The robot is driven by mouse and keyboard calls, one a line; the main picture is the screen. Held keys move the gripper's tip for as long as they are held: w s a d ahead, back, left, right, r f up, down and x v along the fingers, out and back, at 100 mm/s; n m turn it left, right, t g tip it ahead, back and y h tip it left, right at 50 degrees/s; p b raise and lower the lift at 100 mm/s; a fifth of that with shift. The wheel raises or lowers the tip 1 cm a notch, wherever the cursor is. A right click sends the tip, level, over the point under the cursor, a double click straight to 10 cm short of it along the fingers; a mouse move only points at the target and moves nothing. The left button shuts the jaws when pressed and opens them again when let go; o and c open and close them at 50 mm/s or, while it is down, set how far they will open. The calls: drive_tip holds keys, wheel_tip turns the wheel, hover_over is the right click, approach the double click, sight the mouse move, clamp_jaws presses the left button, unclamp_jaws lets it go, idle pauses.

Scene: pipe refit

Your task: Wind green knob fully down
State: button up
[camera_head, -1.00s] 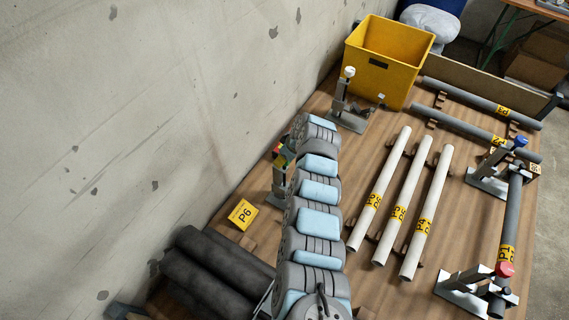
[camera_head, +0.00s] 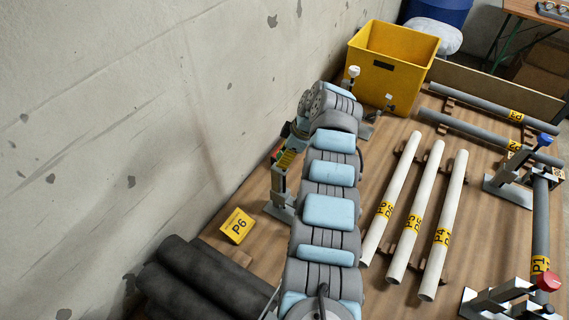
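A clamp stand (camera_head: 279,190) with a grey upright and flat foot stands on the wooden board near the wall, beside the P6 label. A small patch of green, yellow and red shows at its top, partly behind my arm. I cannot clearly make out the green knob there. My gripper (camera_head: 287,155) reaches down from the bent end of my arm to the top of this stand. Its fingers are small and mostly hidden, so I cannot tell whether they are open or shut, or touching the knob.
A white-knobbed stand (camera_head: 354,72) is by the yellow bin (camera_head: 390,75). Blue-knobbed (camera_head: 545,139) and red-knobbed (camera_head: 548,281) stands flank grey pipe P1 (camera_head: 541,215) at right. Pale pipes (camera_head: 428,215) lie mid-board. Dark pipes (camera_head: 205,283) lie by the wall at lower left.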

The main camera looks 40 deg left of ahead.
drive_tip(key=shift+n+g+h+b, duration=0.45)
drive_tip(key=shift+n+b, duration=1.05)
drive_tip(key=shift+b, duration=1.95)
drive_tip(key=o, duration=1.2)
drive_tip(key=shift+s, duration=0.1)
drive_tip(key=shift+r+p, duration=0.1)
drive_tip(key=shift+p, duration=0.45)
drive_tip(key=m+y+p, duration=0.1)
drive_tip(key=m+p, duration=0.2)
drive_tip(key=p, duration=0.4)
drive_tip(key=shift+r+t, duration=0.2)
drive_tip(key=shift+t, duration=0.15)
drive_tip(key=m+t+p, duration=0.1)
drive_tip(key=m+p, duration=0.2)
drive_tip(key=p, duration=0.7)
drive_tip(key=shift+m+y+p, duration=0.25)
drive_tip(key=shift+m+p, duration=0.15)
